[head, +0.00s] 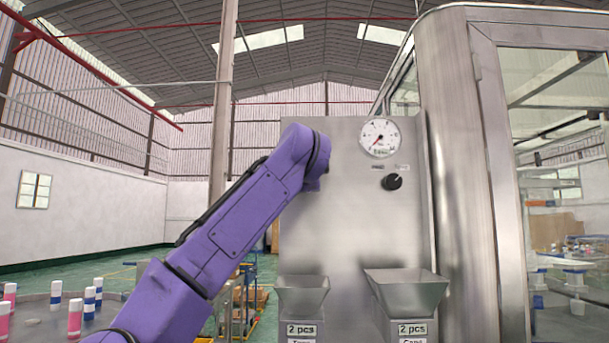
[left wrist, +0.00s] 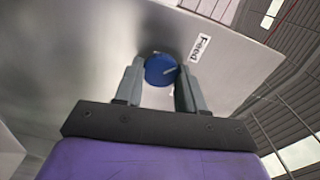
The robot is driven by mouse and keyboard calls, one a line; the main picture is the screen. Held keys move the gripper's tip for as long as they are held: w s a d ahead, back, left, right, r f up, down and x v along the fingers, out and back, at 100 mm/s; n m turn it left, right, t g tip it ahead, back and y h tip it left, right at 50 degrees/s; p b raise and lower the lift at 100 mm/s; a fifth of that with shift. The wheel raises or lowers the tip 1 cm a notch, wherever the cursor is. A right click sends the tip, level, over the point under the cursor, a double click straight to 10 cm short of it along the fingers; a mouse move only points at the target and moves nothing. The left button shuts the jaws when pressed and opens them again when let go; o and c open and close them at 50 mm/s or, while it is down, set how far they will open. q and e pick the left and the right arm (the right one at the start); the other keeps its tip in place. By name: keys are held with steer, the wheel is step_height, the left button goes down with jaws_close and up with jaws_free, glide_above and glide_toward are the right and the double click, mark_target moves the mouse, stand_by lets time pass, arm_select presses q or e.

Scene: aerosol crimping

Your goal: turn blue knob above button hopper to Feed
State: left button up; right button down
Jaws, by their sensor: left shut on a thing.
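The blue knob (left wrist: 160,69) is on the steel panel (left wrist: 100,45) in the left wrist view, with a pale pointer line on its face. A white Feed label (left wrist: 201,48) is beside it, and the pointer line runs toward the label's side. My left gripper (left wrist: 160,75) has its two grey fingers on either side of the knob and is shut on it. In the head view my purple left arm covers the knob and the gripper. My right gripper is in neither view.
The panel also carries a round gauge (head: 380,137) and a black knob (head: 392,182). Two steel hoppers, left (head: 302,296) and right (head: 407,291), stick out below, labelled 2 pcs. A round table (head: 45,304) with several cans stands at lower left. A glazed steel enclosure (head: 455,150) stands right.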

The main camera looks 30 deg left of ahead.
arm_select(q)
steer(key=shift+r, duration=0.1)
steer(key=o, duration=1.1)
steer(key=shift+c, duration=0.2)
steer(key=shift+w, duration=0.15)
steer(key=b+v, duration=0.5)
steer(key=v, duration=0.5)
steer(key=shift+s, duration=0.25)
steer(key=shift+d, duration=0.1)
